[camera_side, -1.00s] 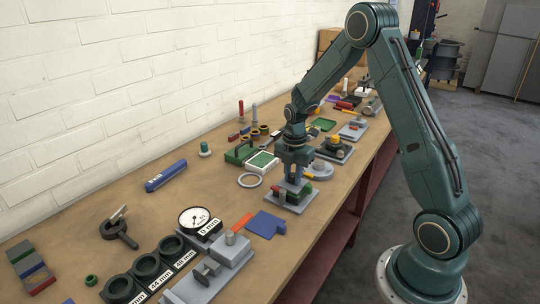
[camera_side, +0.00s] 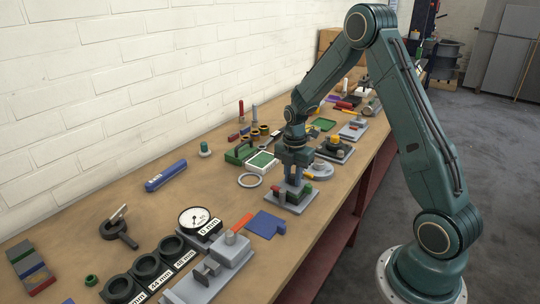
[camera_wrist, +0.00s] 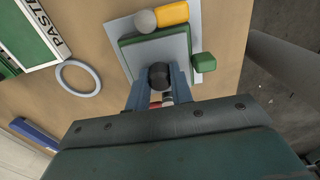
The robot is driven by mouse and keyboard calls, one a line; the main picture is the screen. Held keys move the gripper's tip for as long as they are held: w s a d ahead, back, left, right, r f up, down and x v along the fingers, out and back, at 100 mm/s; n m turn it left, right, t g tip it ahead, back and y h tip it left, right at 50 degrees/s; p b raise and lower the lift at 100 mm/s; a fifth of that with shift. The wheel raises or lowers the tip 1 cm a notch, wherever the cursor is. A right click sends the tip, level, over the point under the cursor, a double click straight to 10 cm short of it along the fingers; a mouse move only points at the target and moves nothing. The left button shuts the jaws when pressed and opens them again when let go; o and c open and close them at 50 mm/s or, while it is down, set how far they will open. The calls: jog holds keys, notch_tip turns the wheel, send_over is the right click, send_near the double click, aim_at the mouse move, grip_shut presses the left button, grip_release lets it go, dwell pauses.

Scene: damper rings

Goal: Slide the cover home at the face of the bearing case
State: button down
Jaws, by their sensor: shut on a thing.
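My gripper (camera_wrist: 160,82) points down over a grey plate fixture, its blue fingers shut on a round black knob (camera_wrist: 160,75). I take the knob to be part of the cover, but the cover's body is hidden below it. I cannot clearly tell which part is the bearing case. In the side view my gripper (camera_side: 296,182) is low over the same plate (camera_side: 293,205), near its small green block (camera_side: 307,189).
A pale ring (camera_side: 250,180) lies left of the fixture, near a green-and-white paste box (camera_side: 263,162). A blue plate (camera_side: 267,224) lies in front. A dial gauge (camera_side: 194,217) and black ring holders stand nearer the camera.

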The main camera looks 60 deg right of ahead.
jog(key=shift+f, duration=0.1)
jog(key=c, duration=1.1)
grip_release()
jog(key=shift+c, duration=0.2)
notch_tip(320, 180, up, 14)
jog(key=shift+f, duration=0.1)
